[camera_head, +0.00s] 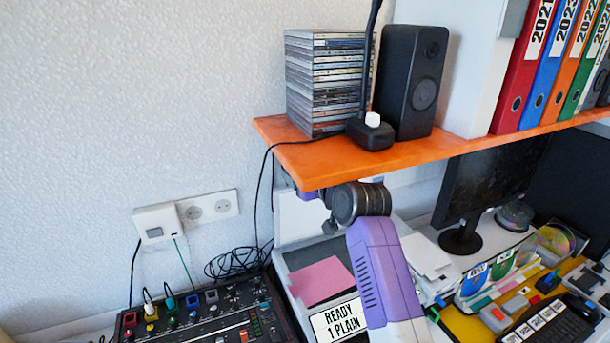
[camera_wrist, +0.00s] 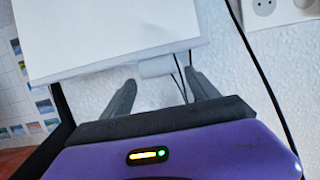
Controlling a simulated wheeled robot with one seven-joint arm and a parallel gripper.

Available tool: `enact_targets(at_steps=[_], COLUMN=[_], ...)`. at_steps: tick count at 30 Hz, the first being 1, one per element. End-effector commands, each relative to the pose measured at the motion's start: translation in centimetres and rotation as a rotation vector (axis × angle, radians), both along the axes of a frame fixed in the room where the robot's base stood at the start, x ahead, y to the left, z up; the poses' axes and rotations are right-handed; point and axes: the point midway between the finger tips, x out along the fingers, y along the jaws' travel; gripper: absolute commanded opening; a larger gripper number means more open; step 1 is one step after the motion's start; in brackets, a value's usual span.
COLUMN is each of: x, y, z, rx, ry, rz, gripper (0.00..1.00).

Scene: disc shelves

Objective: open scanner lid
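The scanner (camera_head: 290,262) stands under the orange shelf, with a pink sheet (camera_head: 322,280) lying on its dark bed. Its white lid (camera_head: 297,222) appears raised at the back of the bed, partly hidden by my arm and the shelf. In the wrist view a white panel (camera_wrist: 110,35), which looks like the lid, has a small pale tab (camera_wrist: 157,66) at its edge. My gripper (camera_wrist: 163,88) is open, its two dark fingers spread just short of the tab with nothing between them.
The orange shelf (camera_head: 420,150) overhangs close above my arm, carrying a disc stack (camera_head: 325,85), a speaker (camera_head: 410,80) and binders. A mixer (camera_head: 205,320) and cables (camera_head: 238,262) lie left of the scanner.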

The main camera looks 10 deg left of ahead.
Motion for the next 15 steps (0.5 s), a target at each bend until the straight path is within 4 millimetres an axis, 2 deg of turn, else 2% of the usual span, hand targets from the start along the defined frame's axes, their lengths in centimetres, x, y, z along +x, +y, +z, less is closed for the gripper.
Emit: enact_targets(at_steps=[8, 15], x=[-0.1, -1.7], y=[-0.1, -1.1], z=[-0.5, -0.1], rx=[-0.004, -0.004], ry=[0.007, 0.006], rz=[0.000, 0.001], gripper=[0.69, 0.69])
